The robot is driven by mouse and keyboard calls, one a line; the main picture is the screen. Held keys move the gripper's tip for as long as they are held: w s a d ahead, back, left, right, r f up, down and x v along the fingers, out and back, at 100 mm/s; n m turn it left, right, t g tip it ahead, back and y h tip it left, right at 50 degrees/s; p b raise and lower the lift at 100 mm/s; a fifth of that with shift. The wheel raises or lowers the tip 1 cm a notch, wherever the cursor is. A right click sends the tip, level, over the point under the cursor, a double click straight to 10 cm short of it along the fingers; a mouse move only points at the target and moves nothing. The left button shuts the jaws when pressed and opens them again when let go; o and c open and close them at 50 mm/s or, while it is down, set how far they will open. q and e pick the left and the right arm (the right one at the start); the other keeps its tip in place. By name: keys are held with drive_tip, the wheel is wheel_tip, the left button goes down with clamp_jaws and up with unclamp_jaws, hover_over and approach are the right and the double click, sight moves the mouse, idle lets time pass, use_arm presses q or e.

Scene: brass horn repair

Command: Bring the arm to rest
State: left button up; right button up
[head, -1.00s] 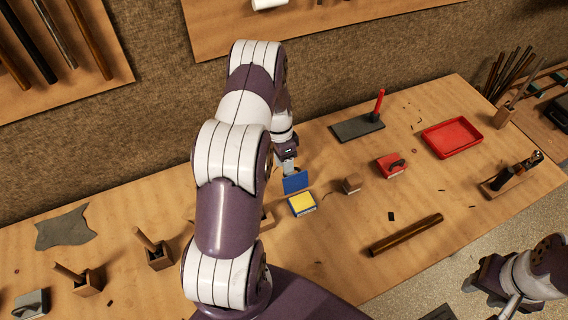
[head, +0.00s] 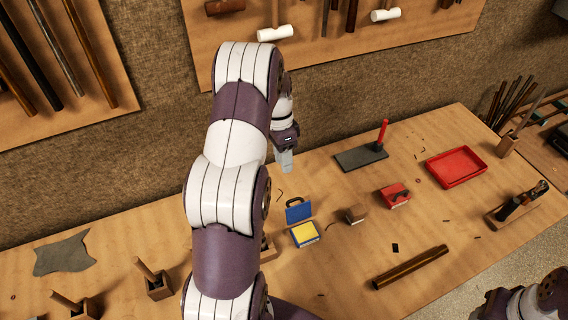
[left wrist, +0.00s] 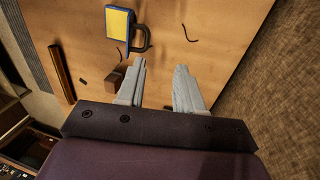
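My left gripper (head: 285,161) hangs in the air above the bench, behind the small blue box. In the left wrist view its two grey fingers (left wrist: 160,75) stand apart with nothing between them. The blue box (head: 304,234) has a yellow inside, and its blue lid (head: 298,211) with a dark handle stands open. The box also shows at the top of the left wrist view (left wrist: 119,22), clear of the fingers. My right gripper (head: 497,304) is partly cut off at the bottom right, and its fingers are not clear.
The wooden bench (head: 130,235) holds a brown block (head: 356,213), a red box (head: 395,195), a dark plate (head: 360,158) with a red upright, a red tray (head: 456,166) and a brass-coloured bar (head: 410,267). Tool boards hang on the wall behind.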

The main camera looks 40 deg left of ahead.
idle(0.4)
use_arm(q)
drive_tip(key=s+d+r+n+t+y, duration=0.1)
drive_tip(key=s+d+r+n, duration=0.2)
drive_tip(key=s+d, duration=0.4)
drive_tip(key=s+d+r+n+t+y, duration=0.1)
drive_tip(key=s+d+r+n, duration=0.2)
drive_tip(key=s+d, duration=0.4)
drive_tip(key=d, duration=0.4)
drive_tip(key=shift+r+t, duration=0.2)
drive_tip(key=shift+t, duration=0.1)
drive_tip(key=shift+s+d, duration=0.15)
drive_tip(key=shift+s, duration=0.05)
drive_tip(key=shift+w, duration=0.1)
